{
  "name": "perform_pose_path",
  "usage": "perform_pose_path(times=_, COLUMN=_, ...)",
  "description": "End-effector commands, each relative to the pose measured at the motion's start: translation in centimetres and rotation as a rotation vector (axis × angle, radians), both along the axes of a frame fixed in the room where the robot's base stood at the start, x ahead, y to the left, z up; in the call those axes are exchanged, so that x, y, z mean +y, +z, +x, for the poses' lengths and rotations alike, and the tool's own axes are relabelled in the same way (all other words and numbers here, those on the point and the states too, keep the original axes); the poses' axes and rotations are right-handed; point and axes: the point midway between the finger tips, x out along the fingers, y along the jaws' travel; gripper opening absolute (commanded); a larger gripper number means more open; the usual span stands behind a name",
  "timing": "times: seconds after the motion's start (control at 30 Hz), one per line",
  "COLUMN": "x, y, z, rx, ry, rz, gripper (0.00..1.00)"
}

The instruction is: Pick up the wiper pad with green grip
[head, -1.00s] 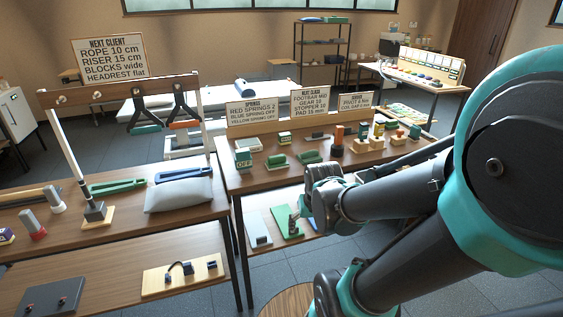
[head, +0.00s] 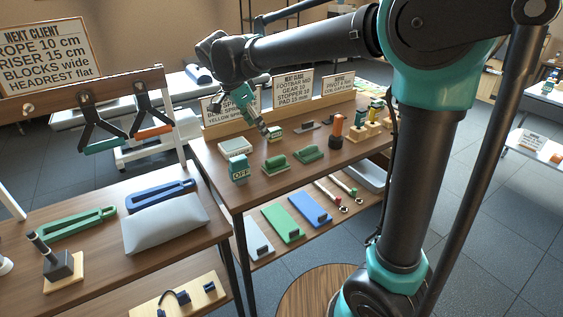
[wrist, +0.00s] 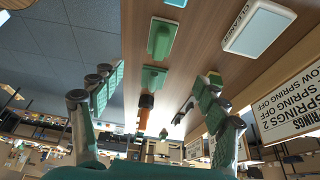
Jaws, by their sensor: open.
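A small green-topped block (head: 274,132) stands near the back of the right-hand table; it may be the wiper pad with the green grip, but it is too small to be sure. It seems to show beside the right finger in the wrist view (wrist: 215,79). Two green-gripped pieces, one nearer (head: 277,164) and one farther right (head: 309,154), lie in front of it. They show in the wrist view (wrist: 161,38) (wrist: 154,77). My gripper (head: 263,127) is open and empty, above the table's back part, pointing down at a tilt. In the wrist view its fingers (wrist: 155,82) are wide apart.
A white cleaner box (head: 235,147) and a teal OFF block (head: 239,170) stand at the table's left. An orange-red upright piece (head: 335,128) and yellow-topped pieces stand to the right. Sign boards (head: 292,88) line the back edge. A lower shelf holds coloured pads (head: 283,222).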

Motion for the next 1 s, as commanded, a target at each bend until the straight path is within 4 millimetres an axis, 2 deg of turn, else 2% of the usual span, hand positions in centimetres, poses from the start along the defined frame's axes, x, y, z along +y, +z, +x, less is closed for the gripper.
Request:
perform_pose_path(times=0.5, x=-3.2, y=-8.9, z=2.1, rx=0.000, ry=-0.001, rz=0.001, gripper=0.74)
perform_pose_path(times=0.87, x=-4.1, y=-11.7, z=2.8, rx=0.001, ry=0.000, rz=0.001, gripper=0.74)
perform_pose_path(times=1.0, x=-4.8, y=-13.6, z=3.4, rx=0.000, ry=-0.001, rz=0.001, gripper=0.74)
